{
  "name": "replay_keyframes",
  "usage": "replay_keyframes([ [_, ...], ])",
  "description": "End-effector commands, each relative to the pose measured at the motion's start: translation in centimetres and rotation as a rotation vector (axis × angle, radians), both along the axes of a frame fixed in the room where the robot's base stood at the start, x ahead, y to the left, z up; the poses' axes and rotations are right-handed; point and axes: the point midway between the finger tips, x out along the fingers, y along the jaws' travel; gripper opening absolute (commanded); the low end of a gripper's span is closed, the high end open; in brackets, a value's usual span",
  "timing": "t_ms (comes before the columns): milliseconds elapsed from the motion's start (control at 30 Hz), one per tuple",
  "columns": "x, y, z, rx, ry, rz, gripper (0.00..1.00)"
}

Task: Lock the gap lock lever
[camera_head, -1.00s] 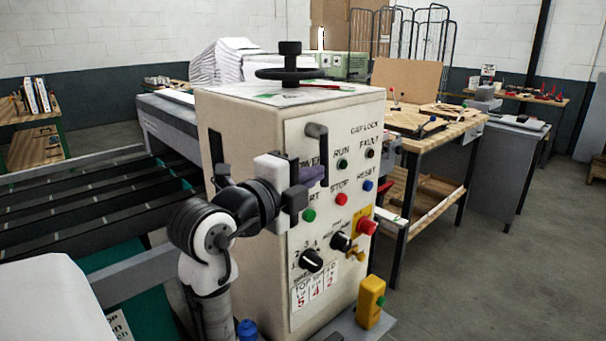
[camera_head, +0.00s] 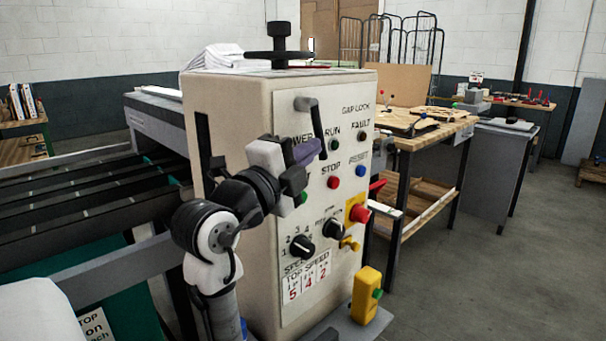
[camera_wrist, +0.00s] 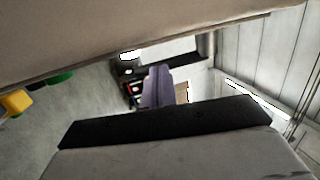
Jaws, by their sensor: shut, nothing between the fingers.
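The gap lock lever (camera_head: 317,125) is a dark grey handle high on the beige control panel, left of the printed GAP LOCK label. It hangs down from its upper end, tilted slightly to the right. My gripper (camera_head: 307,151) is shut and empty, with its purple fingers in front of or beside the lever's lower end. I cannot tell whether they touch it. In the wrist view the purple fingers (camera_wrist: 158,86) show with nothing between them. The lever cannot be made out there.
The panel carries a red button (camera_head: 333,182), a blue button (camera_head: 360,171), black knobs (camera_head: 303,246) and a red emergency stop (camera_head: 359,214). My gripper partly covers a green button. A black handwheel (camera_head: 279,45) tops the cabinet. A wooden workbench (camera_head: 421,140) stands to the right.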

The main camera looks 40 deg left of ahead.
Motion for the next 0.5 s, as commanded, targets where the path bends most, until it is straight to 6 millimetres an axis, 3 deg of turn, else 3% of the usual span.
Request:
replay_keyframes([
  [33,0.4,-0.2,-1.4,-0.002,-0.036,-0.005,0.0],
  [400,2.4,-0.3,-1.1,-0.025,-0.31,-0.003,0.0],
  [500,2.8,-0.3,-0.8,-0.021,-0.303,0.0,0.0],
])
